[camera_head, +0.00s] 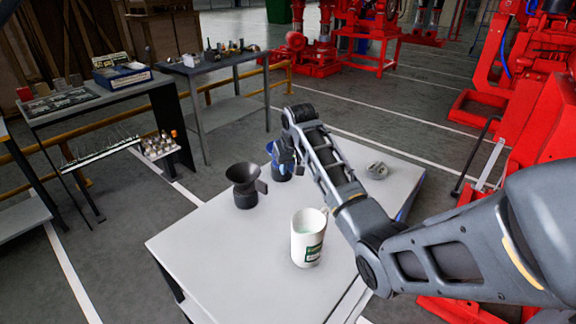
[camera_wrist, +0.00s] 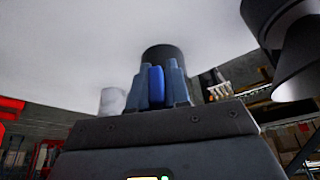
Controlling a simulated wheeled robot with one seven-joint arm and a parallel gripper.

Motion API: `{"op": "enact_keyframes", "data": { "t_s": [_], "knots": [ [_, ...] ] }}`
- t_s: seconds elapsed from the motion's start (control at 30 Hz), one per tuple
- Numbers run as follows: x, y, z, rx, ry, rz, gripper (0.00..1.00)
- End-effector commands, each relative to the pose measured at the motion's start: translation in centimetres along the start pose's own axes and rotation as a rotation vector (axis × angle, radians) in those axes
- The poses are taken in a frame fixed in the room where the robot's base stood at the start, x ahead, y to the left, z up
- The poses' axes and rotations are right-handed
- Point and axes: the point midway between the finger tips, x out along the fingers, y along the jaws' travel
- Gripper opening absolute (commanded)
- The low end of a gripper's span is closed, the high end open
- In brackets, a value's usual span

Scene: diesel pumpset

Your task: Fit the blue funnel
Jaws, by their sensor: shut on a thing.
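The blue funnel (camera_head: 272,151) is at the far edge of the white table, partly hidden behind my wrist. In the wrist view a blue piece of it (camera_wrist: 155,86) shows between my fingers. My gripper (camera_wrist: 158,84) is shut on this piece. A dark cylinder (camera_wrist: 160,52) shows just beyond the fingertips. I cannot tell whether the funnel rests in it or is apart from it. A black funnel (camera_head: 243,175) stands upright in a dark round base (camera_head: 245,198) left of my gripper; it also shows at the upper right of the wrist view (camera_wrist: 290,50).
A white jug with a green label (camera_head: 308,240) stands on the table (camera_head: 215,245) beside my arm. A small grey part (camera_head: 377,170) lies to the right. The table's front left is clear. Red machines (camera_head: 535,110) stand at right, grey benches (camera_head: 225,65) behind.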

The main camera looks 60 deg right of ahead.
Motion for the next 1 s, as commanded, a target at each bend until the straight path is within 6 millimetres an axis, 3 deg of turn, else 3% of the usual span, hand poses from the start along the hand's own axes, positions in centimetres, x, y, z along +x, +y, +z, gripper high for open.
{"op": "enact_keyframes", "data": {
  "t_s": [0.27, 0.3, 0.6, 0.77, 1.0],
  "knots": [
    [0.01, 0.02, 0.00, 0.000, 0.000, 0.000, 0.00],
    [0.00, 0.02, 0.00, 0.000, 0.000, 0.000, 0.18],
    [-0.01, 0.03, -0.01, 0.000, 0.000, 0.001, 0.46],
    [-0.02, 0.03, -0.01, 0.000, 0.000, 0.001, 0.46],
    [-0.01, 0.03, 0.00, 0.000, 0.000, 0.001, 0.68]
  ]
}}
